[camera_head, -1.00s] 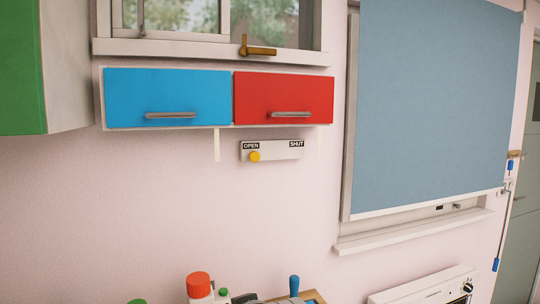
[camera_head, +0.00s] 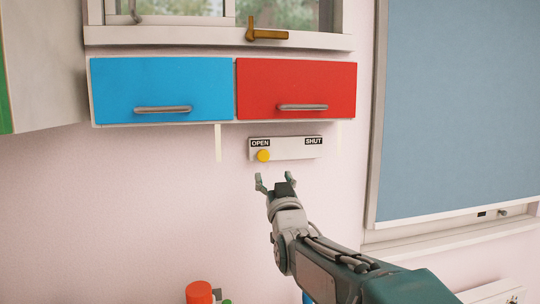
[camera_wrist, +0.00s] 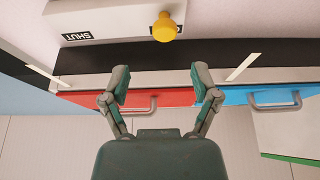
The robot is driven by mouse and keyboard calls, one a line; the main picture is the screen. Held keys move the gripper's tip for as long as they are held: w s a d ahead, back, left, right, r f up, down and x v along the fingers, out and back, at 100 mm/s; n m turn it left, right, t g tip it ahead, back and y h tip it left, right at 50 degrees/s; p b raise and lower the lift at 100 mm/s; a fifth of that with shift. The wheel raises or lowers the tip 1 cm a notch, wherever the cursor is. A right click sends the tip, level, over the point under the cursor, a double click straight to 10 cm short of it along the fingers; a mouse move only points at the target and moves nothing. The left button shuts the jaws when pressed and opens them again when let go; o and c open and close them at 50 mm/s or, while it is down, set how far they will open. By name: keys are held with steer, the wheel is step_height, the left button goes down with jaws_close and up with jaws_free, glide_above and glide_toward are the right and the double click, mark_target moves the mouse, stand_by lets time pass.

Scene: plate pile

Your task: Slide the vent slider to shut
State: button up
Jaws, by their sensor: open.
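The vent slider's white panel (camera_head: 288,148) is on the pink wall under the cupboards, with OPEN at its left end and SHUT at its right. Its yellow knob (camera_head: 263,156) sits at the left, below OPEN. My gripper (camera_head: 276,180) is open and empty, just below the panel in the head view, not visibly touching the knob. In the wrist view, which is turned over, the knob (camera_wrist: 165,27) stands out beyond the gap between my open fingers (camera_wrist: 160,76).
A blue cupboard (camera_head: 165,85) and a red cupboard (camera_head: 295,80) with bar handles hang just above the panel. A window with a brown latch (camera_head: 266,35) is above them. A blue blind (camera_head: 455,110) is at the right.

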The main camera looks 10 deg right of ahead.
mark_target(264, 157)
steer(key=w, duration=0.1)
steer(key=w+a+r, duration=0.1)
steer(key=w, duration=0.2)
steer(key=shift+w+a+r, duration=0.15)
steer(key=shift+a+r, duration=0.1)
steer(key=shift+r, duration=0.05)
steer(key=w, duration=0.1)
steer(key=w+d+r, duration=0.1)
steer(key=w, duration=0.2)
steer(key=shift+w+d+r, duration=0.15)
steer(key=shift+d+r, duration=0.05)
steer(key=shift+r, duration=0.2)
steer(key=shift+w+a+r, duration=0.1)
steer(key=shift+a, duration=0.4)
steer(key=c, duration=0.6)
steer(key=shift+d, duration=0.2)
jaws_close()
steer(key=shift+d, duration=0.1)
